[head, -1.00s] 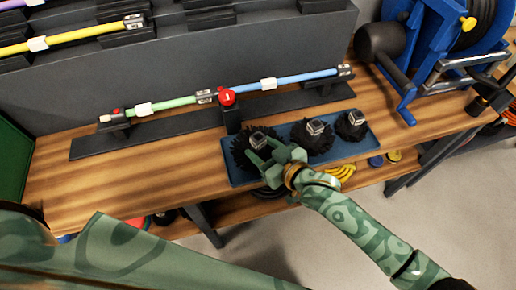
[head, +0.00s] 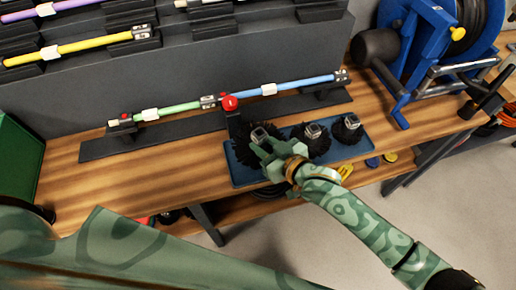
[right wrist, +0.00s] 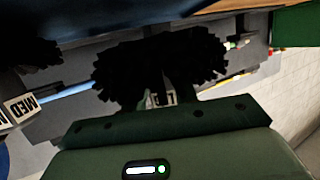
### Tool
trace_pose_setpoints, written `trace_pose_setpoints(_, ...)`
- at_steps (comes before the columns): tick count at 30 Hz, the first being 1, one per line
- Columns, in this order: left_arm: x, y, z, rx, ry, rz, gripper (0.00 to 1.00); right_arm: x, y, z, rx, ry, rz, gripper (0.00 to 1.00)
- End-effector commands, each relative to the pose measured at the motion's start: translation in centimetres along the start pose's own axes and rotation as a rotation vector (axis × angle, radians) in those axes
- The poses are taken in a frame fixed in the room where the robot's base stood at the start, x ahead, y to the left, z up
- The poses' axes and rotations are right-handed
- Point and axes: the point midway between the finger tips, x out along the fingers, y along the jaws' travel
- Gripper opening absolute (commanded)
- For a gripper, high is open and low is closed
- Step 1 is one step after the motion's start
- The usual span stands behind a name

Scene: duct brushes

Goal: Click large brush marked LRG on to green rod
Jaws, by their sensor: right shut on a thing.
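The large black brush (head: 246,153) sits at the left end of the blue tray (head: 240,181), its grey fitting (head: 259,134) up. My right gripper (head: 264,143) is shut on this fitting. In the right wrist view the brush (right wrist: 160,68) shows between the fingers, its label (right wrist: 163,98) partly hidden. My left gripper is out of view; only a left arm link shows at the bottom left.
Two smaller brushes, one in the middle (head: 310,140) and one at the right (head: 347,128), share the tray. A MED label (right wrist: 20,108) shows in the right wrist view. A blue reel (head: 425,45) stands at the right. The bench (head: 110,180) is bare at front left.

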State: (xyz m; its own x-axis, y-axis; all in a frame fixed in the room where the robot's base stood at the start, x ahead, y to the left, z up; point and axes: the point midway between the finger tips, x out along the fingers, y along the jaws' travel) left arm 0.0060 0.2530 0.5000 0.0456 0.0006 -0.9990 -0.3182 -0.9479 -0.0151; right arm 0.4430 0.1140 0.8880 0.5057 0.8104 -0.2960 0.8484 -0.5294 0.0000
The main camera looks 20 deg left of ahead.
Motion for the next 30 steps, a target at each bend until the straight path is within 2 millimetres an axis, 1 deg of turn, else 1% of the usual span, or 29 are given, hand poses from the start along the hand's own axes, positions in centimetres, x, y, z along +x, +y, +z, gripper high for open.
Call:
trace_pose_setpoints(1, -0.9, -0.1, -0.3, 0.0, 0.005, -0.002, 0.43, -0.3, 0.0, -1.0, -0.002, 0.003, 0.0, 0.0)
trace_pose_setpoints(6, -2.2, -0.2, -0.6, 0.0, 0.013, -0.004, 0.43, -0.7, 0.0, -2.3, -0.001, 0.002, 0.0, 0.0)
trace_pose_setpoints(16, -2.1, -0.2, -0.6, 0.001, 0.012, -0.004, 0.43, -0.7, 0.0, -2.2, 0.001, 0.001, 0.0, 0.0)
trace_pose_setpoints(19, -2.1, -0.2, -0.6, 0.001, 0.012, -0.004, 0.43, -0.8, -0.3, -3.2, 0.005, 0.005, 0.008, 0.0)
trace_pose_setpoints(20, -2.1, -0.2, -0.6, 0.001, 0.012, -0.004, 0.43, -0.8, -0.4, -3.8, 0.007, 0.007, 0.013, 0.0)
trace_pose_setpoints(23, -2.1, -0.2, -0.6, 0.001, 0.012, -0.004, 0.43, -1.5, -0.5, -6.5, 0.021, 0.01, 0.047, 0.0)
trace_pose_setpoints(25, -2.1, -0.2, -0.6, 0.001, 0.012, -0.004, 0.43, -2.5, 0.0, -9.0, 0.035, 0.011, 0.092, 0.0)
trace_pose_setpoints(27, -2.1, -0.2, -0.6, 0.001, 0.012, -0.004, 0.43, -4.2, 1.3, -11.3, 0.055, 0.012, 0.156, 0.0)
trace_pose_setpoints(29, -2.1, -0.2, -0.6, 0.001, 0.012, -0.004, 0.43, -6.1, 2.9, -12.8, 0.077, 0.011, 0.222, 0.0)
trace_pose_setpoints(30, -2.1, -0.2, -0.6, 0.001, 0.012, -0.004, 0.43, -7.4, 3.9, -13.7, 0.091, 0.01, 0.267, 0.0)
